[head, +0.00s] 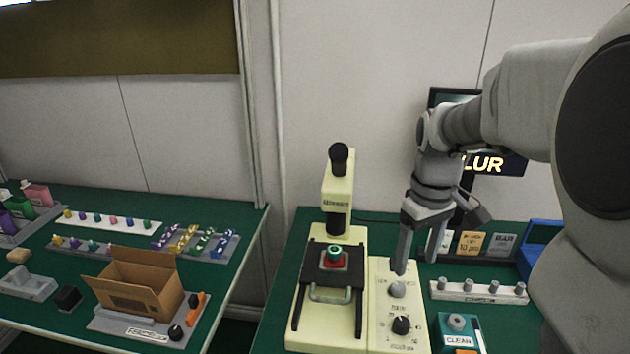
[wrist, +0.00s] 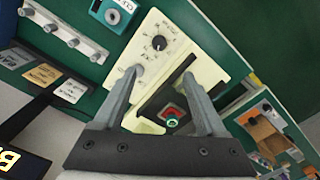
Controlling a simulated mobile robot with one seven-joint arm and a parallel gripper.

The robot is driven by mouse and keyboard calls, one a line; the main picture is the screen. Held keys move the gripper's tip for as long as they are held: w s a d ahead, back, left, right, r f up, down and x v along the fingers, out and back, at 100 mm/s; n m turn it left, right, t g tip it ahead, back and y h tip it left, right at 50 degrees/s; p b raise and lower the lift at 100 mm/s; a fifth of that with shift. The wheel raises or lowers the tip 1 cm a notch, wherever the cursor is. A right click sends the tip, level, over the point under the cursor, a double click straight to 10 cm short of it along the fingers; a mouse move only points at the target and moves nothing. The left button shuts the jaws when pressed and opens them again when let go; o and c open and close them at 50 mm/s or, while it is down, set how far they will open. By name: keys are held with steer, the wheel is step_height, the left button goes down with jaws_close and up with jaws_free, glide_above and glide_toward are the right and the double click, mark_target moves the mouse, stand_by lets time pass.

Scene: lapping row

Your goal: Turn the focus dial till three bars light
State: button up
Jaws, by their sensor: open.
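A cream instrument (head: 338,208) stands on the green table, with a control panel (head: 384,337) along its right side. The panel has a grey dial (head: 397,289) and, nearer the front, a black dial (head: 401,325); their labels are too small to read surely. Both the grey dial (wrist: 138,70) and the black dial (wrist: 159,43) show in the wrist view. My gripper (head: 415,265) is open and empty above the panel's back end. One fingertip is close to the grey dial; I cannot tell whether it touches. A screen (head: 500,163) behind my arm shows "LUR"; the rest is hidden.
A red-and-green piece (head: 333,257) sits on the instrument's black stage. To the right are a white peg rail (head: 480,292) and a teal "CLEAN" box (head: 458,326). A second table at left holds a cardboard box (head: 137,286) and small coloured parts.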

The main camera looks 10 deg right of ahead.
mark_target(402, 321)
step_height(402, 321, down, 18)
steer(key=b, duration=0.4)
steer(key=shift+d+r+b, duration=0.1)
steer(key=shift+d+b, duration=0.05)
steer(key=shift+b, duration=0.25)
jaws_close()
